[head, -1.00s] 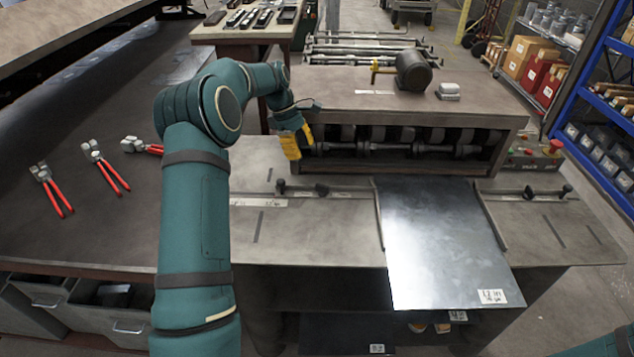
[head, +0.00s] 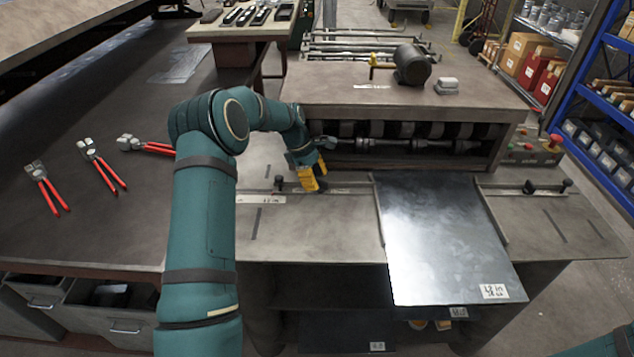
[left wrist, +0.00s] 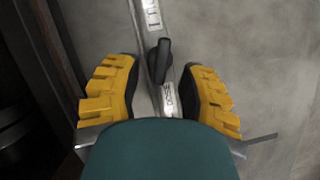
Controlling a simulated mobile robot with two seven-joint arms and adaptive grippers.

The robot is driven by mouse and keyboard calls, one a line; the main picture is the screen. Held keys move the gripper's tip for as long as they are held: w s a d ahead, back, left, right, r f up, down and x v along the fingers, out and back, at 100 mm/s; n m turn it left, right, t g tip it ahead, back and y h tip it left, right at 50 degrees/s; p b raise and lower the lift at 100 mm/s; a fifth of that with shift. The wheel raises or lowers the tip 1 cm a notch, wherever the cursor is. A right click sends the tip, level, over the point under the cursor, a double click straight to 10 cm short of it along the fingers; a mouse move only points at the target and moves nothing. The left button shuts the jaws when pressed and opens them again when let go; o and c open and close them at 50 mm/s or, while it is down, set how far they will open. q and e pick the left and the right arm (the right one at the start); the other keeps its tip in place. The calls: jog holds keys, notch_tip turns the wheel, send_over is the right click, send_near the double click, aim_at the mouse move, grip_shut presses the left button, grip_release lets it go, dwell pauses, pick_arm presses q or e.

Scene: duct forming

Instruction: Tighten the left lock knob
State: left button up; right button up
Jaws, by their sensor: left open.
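My left gripper (head: 311,180) is open and points down over the left part of the slotted guide bar on the machine's front table. In the left wrist view its two yellow fingers (left wrist: 160,78) stand apart on either side of the black left lock knob (left wrist: 162,60), which sits on the metal scale bar (left wrist: 148,28). In the head view this knob is hidden behind the gripper. Another small black knob (head: 279,182) stands at the bar's left end. My right gripper is not in view.
A dark metal sheet (head: 440,240) lies on the table between two side guides. The roller housing (head: 400,100) stands close behind the gripper. Right-hand knobs (head: 530,187) sit on the bar's far side. Red-handled tools (head: 102,165) lie on the left bench.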

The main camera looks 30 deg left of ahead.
pick_arm(q)
jog(key=shift+d+f, duration=0.2)
jog(key=shift+f, duration=0.2)
grip_shut()
jog(key=shift+s+f, duration=0.1)
